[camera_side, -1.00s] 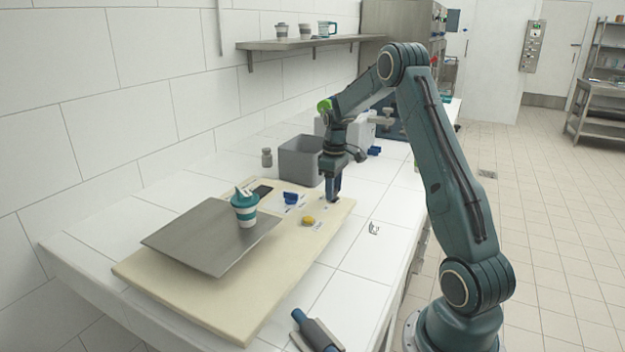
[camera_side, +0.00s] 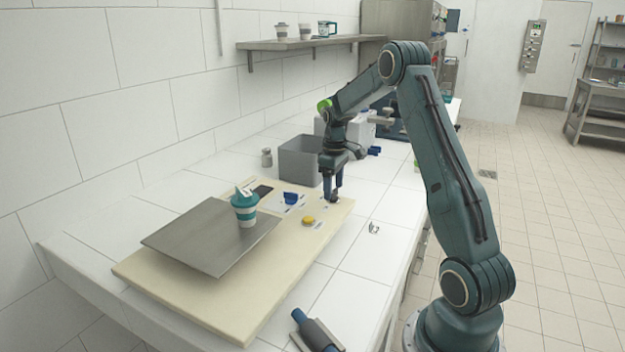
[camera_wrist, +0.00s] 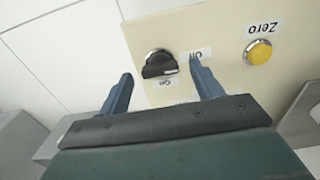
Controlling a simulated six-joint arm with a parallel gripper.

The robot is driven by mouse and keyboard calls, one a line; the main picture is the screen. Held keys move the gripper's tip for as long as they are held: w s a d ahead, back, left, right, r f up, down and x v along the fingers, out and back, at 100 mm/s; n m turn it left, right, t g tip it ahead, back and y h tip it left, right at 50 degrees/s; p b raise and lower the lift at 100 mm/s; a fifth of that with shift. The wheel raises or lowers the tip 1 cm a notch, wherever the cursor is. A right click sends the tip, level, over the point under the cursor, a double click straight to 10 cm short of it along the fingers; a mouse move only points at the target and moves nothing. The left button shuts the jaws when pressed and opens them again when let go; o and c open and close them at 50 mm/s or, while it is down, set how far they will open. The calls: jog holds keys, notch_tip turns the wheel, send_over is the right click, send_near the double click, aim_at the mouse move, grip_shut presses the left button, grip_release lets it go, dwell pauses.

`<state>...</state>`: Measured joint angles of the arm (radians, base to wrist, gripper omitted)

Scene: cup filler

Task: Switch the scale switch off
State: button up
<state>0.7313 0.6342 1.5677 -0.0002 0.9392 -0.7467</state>
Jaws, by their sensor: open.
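The scale switch (camera_wrist: 160,65) is a black rotary knob on the cream board (camera_wrist: 225,78) in the wrist view. Its bar lies nearly across the picture. An "Off" label (camera_wrist: 203,54) is to its right and an "On" label (camera_wrist: 167,83) is below it; I cannot tell surely which one the knob points at. My gripper (camera_wrist: 160,71) is open, its fingers on either side of the knob in this picture, with no clear contact. In the side view my gripper (camera_side: 333,198) points down at the board's right corner and largely hides the switch.
A yellow Zero button (camera_wrist: 258,52) is near the switch. A blue item (camera_side: 291,198) lies on the board. A grey bin (camera_side: 298,160) stands behind my gripper.

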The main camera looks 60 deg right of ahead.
aim_at(333, 191)
notch_tip(333, 191, up, 13)
dwell(0.6)
jog(key=shift+r, duration=0.1)
jog(key=s+a+r+t+h, duration=0.1)
jog(key=s+a+r, duration=0.25)
jog(key=a, duration=0.75)
jog(key=s+a+r+t, duration=0.2)
jog(key=a+r, duration=0.3)
jog(key=a, duration=0.6)
jog(key=s+a+f+t+y, duration=0.1)
jog(key=s+a+f, duration=0.4)
jog(key=s+a, duration=0.7)
jog(key=shift+s+t, duration=0.8)
jog(key=shift+s, duration=0.55)
